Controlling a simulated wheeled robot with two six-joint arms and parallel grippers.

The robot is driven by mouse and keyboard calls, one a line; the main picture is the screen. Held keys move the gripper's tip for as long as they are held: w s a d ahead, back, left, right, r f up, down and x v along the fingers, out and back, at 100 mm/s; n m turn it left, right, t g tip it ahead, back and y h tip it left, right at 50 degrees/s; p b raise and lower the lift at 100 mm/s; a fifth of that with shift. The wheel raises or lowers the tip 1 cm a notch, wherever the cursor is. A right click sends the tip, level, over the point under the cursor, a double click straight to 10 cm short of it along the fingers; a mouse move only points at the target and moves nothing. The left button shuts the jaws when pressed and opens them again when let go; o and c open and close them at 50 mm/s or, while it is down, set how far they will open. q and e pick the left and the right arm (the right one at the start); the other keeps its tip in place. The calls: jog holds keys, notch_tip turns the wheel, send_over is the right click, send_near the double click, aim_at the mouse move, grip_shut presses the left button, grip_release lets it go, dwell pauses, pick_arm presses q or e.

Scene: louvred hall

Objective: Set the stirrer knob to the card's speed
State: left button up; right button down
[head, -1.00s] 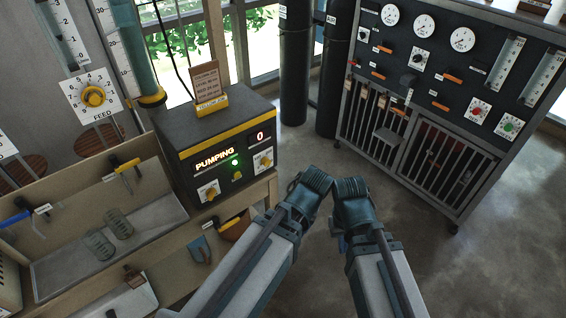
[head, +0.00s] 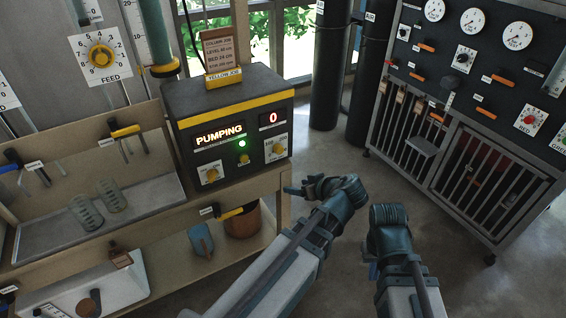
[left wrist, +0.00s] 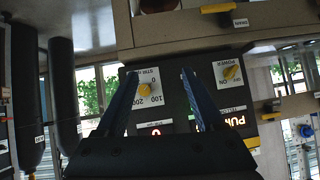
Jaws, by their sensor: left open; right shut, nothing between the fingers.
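The yellow stirrer knob (head: 277,149) sits on a white plate at the right of the dark control box's front (head: 226,133). In the left wrist view the knob (left wrist: 145,90) appears upside down, with marks 0, 100 and 200. A red display (head: 272,119) above it reads 0. The brown card (head: 222,55) stands on the box; its small lines are hard to read surely. My left gripper (head: 290,190) is open and empty, below and in front of the knob, apart from it. My right gripper (head: 388,214) is shut and empty, further right.
A yellow power knob (head: 208,174) and a small middle knob (head: 244,159) share the panel with a lit PUMPING sign (head: 219,134). A feed dial (head: 101,56) is at left. The bench shelf (head: 240,250) lies below. A valve cabinet (head: 470,130) stands right; open floor lies between.

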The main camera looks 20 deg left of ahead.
pick_arm(q)
jog(key=w+a+f+n+t+y+b, duration=0.1)
jog(key=w+a+n+t+y+b, duration=0.2)
jog(key=w+n+t+y+b, duration=0.2)
jog(key=w+n+b, duration=0.3)
jog(key=n+b, duration=0.1)
jog(key=b, duration=0.3)
jog(key=shift+a+f+t, duration=0.25)
jog(key=shift+a+t, duration=0.05)
jog(key=shift+a, duration=0.1)
pick_arm(e)
notch_tip(320, 180, down, 15)
pick_arm(q)
jog(key=shift+w+a, duration=0.1)
pick_arm(e)
jog(key=shift+w+r, duration=0.1)
